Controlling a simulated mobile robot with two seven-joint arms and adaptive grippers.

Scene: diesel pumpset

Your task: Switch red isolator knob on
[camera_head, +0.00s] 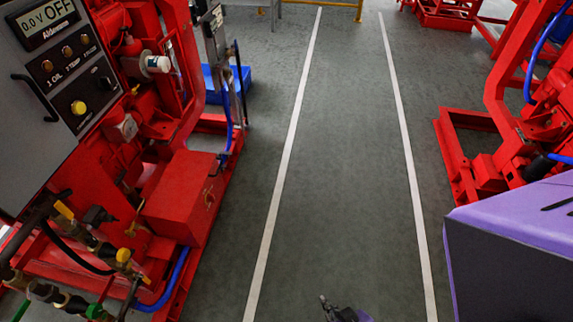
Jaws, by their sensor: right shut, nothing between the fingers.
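The control panel (62,75) of the red pumpset stands at the upper left, and its display (47,20) reads 0.0 V OFF. It carries several dark knobs and a yellow button (78,107). I cannot pick out the red isolator knob for certain; a small fitting (209,197) shows on the side of the red box (180,190). My right gripper (328,304) shows only in part at the bottom edge, shut and empty, over the floor and well apart from the pumpset. My left gripper is not in view.
Yellow-handled valves (122,256) and hoses crowd the pumpset's lower left. A blue tray (225,84) lies behind it. Another red frame (470,180) stands at the right. The grey floor lane between two white lines (285,160) is clear.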

